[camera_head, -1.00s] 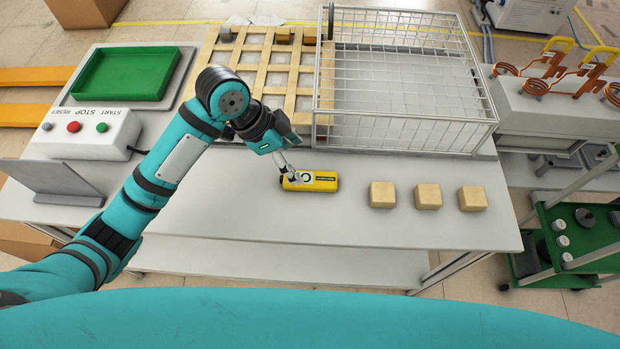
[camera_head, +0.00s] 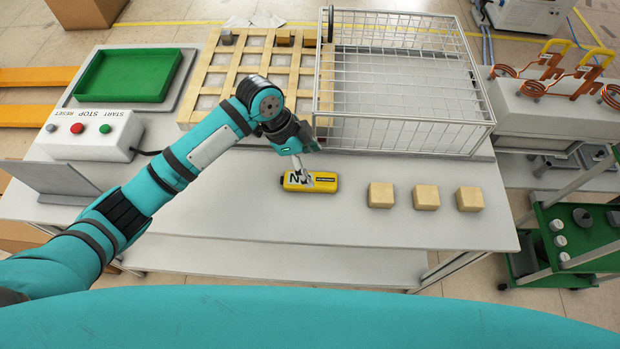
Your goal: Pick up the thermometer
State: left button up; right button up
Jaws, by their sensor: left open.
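The thermometer (camera_head: 325,183) is a yellow and black block-shaped device lying on the grey table, left of the wooden blocks. My left gripper (camera_head: 304,178) points down at the left half of the thermometer, its fingertips over or at the device's top face. The gripper is open, and part of the thermometer's face is hidden behind the fingers. I cannot tell whether the fingers touch it. My right gripper is not in view.
Three wooden blocks (camera_head: 426,196) stand in a row right of the thermometer. A wire basket (camera_head: 405,140) and a wooden grid (camera_head: 205,82) lie behind it. A button box (camera_head: 88,140) and green tray (camera_head: 127,98) are at left. The table front is clear.

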aim_at(315, 179)
pick_arm(q)
jog(key=shift+s+a+p+x, duration=0.15)
jog(key=shift+p+x, duration=0.15)
jog(key=shift+x, duration=1.1)
jog(key=shift+s+a+p+x, duration=0.15)
jog(key=shift+p+x, duration=0.1)
jog(key=shift+x, duration=1.2)
jog(key=shift+f, duration=0.3)
jog(key=c, duration=1.4)
